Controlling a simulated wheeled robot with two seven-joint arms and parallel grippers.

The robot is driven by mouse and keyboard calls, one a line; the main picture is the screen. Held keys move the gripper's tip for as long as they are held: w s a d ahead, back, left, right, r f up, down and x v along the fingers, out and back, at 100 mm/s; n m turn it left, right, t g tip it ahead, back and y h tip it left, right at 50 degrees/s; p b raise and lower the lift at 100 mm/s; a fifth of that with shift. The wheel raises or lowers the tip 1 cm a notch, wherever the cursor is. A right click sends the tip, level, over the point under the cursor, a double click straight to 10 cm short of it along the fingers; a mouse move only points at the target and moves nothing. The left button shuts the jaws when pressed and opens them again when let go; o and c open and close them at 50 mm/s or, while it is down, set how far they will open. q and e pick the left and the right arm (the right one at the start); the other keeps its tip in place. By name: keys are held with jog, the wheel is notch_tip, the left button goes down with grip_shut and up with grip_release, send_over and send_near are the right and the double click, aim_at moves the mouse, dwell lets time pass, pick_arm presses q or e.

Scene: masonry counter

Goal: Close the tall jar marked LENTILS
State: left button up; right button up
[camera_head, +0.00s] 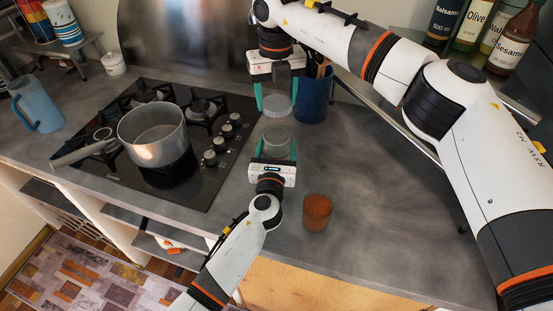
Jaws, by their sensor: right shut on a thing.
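A clear glass jar (279,137) stands open on the counter in the head view; I see no readable LENTILS marking on it. My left gripper (278,146) has its green fingers on either side of the jar; whether they press on it I cannot tell. My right gripper (277,104) is shut on a round grey lid (278,107), held above and slightly behind the jar's mouth, apart from it.
A tumbler-like container of reddish-brown content (317,212) stands near the front edge. A saucepan (154,134) sits on the black hob (205,185) at left. The counter on the right is clear.

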pick_arm(q)
jog(key=c, duration=0.6)
jog(key=shift+c, duration=0.2)
pick_arm(e)
send_over(276, 130)
jog(key=shift+f, duration=2.55)
jog(key=shift+f, duration=0.1)
jog(key=shift+f, duration=0.75)
jog(key=shift+f, duration=0.55)
